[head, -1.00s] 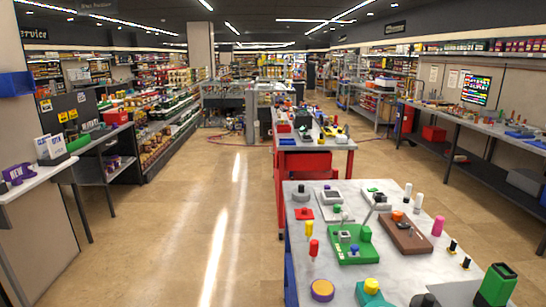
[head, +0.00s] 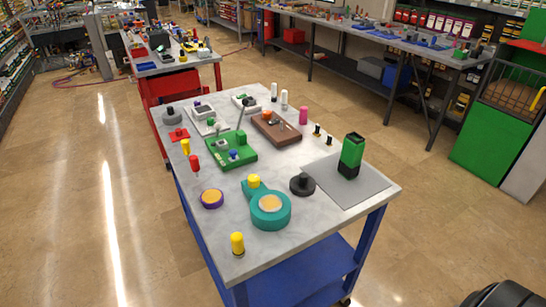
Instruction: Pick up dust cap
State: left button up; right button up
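Several small parts that could be caps stand on a marble-topped cart (head: 325,205); I cannot tell which is the dust cap. A purple disc with an orange top (head: 212,198) lies near the left edge. A black round knob-like piece (head: 302,185) sits right of a teal pump-like body (head: 270,212), which has a tan disc on top and a yellow cap (head: 254,181) at its narrow end. A yellow peg-shaped piece (head: 237,243) stands at the near corner. Neither of my grippers is in view.
A green block (head: 350,155) stands on a grey mat (head: 365,188) at the cart's right. A green board (head: 230,150), brown board (head: 276,128) and several pegs fill the far half.

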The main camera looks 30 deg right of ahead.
aim_at(303, 185)
jog(key=l, duration=0.75)
jog(key=i+l, duration=0.1)
jog(key=l, duration=0.65)
